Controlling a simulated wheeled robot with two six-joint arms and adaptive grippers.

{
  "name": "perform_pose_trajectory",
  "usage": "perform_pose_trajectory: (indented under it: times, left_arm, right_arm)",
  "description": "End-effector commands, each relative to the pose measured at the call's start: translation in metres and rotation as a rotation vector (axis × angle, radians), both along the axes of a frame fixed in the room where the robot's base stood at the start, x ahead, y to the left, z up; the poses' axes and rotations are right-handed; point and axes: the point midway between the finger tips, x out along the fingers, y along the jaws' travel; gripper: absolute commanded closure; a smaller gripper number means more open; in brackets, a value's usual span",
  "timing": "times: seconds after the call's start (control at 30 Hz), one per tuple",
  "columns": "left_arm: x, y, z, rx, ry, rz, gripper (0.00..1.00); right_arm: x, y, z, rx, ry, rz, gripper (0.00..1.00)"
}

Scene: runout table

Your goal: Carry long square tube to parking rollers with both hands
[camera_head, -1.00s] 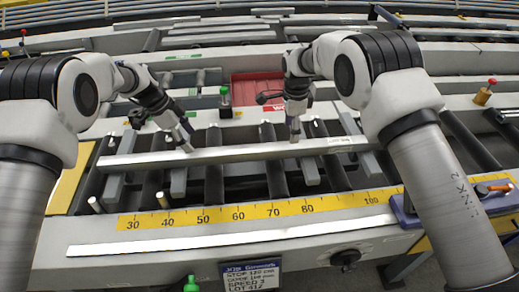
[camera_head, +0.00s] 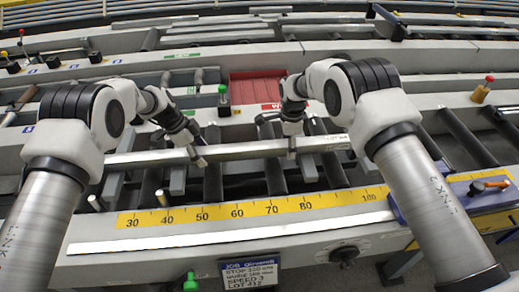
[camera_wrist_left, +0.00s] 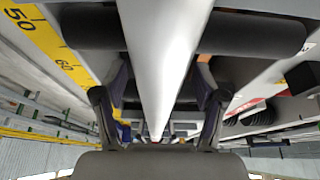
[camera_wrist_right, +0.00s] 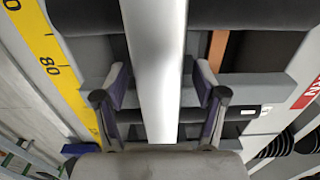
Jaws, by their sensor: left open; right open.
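The long square tube (camera_head: 245,151) is pale grey and lies crosswise over the black rollers (camera_head: 213,182), behind the yellow ruler. My left gripper (camera_head: 198,157) is open at the left-middle part of the tube. In the left wrist view the tube (camera_wrist_left: 165,40) runs between its two spread fingers (camera_wrist_left: 160,85). My right gripper (camera_head: 291,150) is open further right along the tube. In the right wrist view the tube (camera_wrist_right: 155,50) also passes between its fingers (camera_wrist_right: 162,85), with gaps showing on both sides. I cannot tell which rollers are the parking rollers.
A yellow ruler (camera_head: 237,211) runs along the front rail. A red tray (camera_head: 257,90) stands behind the tube, with a green-topped post (camera_head: 223,98) to its left. More rails lie further back.

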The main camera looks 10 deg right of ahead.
Motion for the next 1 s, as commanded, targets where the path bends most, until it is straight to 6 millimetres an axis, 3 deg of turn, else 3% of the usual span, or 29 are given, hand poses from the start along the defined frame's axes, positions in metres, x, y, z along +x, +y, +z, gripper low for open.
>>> perform_pose_trajectory:
  times: [0.07,0.27,0.3,0.67,0.87,1.0]
  left_arm:
    - [0.000,0.000,0.000,0.000,0.000,0.000,0.29]
    - [0.000,0.000,0.000,0.000,0.000,0.000,0.96]
    - [0.000,0.000,0.000,0.000,0.000,0.000,1.00]
    - [0.000,0.000,0.004,0.000,-0.001,0.000,1.00]
    - [0.001,0.000,0.025,-0.001,-0.002,0.001,1.00]
    - [0.001,0.000,0.048,-0.001,-0.002,0.001,1.00]
  right_arm:
    - [0.000,0.000,0.000,0.000,0.000,0.000,0.29]
    - [0.000,0.000,0.000,0.000,0.000,0.000,0.96]
    - [0.000,0.000,0.000,0.000,0.000,0.000,1.00]
    - [0.001,0.000,0.004,0.000,-0.001,0.001,1.00]
    - [0.001,0.000,0.025,-0.001,-0.002,0.001,1.00]
    - [0.001,0.000,0.049,-0.001,-0.004,0.002,1.00]
